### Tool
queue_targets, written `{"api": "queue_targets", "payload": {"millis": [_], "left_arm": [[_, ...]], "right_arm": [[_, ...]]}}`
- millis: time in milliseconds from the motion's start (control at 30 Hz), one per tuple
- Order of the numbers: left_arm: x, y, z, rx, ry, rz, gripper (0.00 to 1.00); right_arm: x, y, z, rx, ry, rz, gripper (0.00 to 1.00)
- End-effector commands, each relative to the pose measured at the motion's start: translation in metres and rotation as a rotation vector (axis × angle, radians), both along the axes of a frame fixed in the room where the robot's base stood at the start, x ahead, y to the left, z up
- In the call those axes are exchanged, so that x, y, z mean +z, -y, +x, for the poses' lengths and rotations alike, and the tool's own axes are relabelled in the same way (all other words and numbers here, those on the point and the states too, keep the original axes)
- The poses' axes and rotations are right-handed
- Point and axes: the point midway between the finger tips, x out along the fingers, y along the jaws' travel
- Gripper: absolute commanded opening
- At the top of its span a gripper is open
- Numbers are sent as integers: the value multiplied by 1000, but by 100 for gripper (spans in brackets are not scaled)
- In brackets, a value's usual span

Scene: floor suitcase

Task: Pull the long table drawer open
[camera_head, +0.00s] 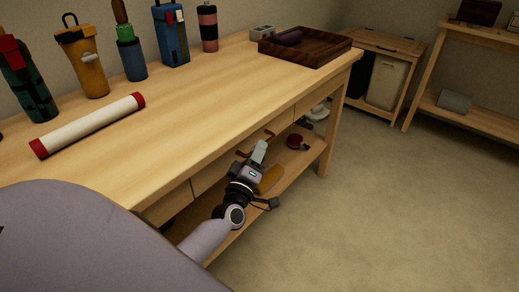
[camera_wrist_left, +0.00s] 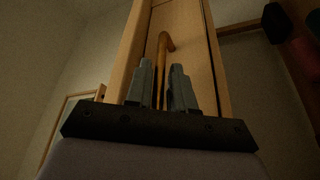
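The long drawer's wooden front (camera_head: 212,176) lies under the tabletop edge, between two seams, and looks flush with the table. Its brown bar handle (camera_head: 269,134) shows just beyond my left gripper (camera_head: 259,152), which is at the drawer front. In the left wrist view the drawer front (camera_wrist_left: 188,38) rises ahead, and the handle (camera_wrist_left: 163,62) runs down between the two grey fingers of my left gripper (camera_wrist_left: 162,88). The fingers are apart, with a gap visible at the bar; contact is unclear. My right gripper is out of view.
A lower shelf (camera_head: 290,165) holds a red round item (camera_head: 295,141). The floor (camera_head: 390,205) to the right is clear.

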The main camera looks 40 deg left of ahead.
Motion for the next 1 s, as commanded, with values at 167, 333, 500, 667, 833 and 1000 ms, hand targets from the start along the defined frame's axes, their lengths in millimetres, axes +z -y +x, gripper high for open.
{"api": "queue_targets", "payload": {"millis": [167, 333, 500, 667, 833, 1000], "left_arm": [[2, -4, 14, 0, -1, 2, 23], [4, -5, 17, -1, -1, 1, 23], [3, -4, 16, -1, -1, 1, 20], [3, -4, 16, -1, -1, 1, 0], [3, -4, 16, -1, -1, 1, 0], [3, -1, 16, -2, -3, 1, 0]], "right_arm": [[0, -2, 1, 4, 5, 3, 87], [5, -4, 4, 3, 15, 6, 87], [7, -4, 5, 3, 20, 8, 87], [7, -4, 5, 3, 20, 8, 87], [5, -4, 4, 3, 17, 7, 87], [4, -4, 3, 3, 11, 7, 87]]}}
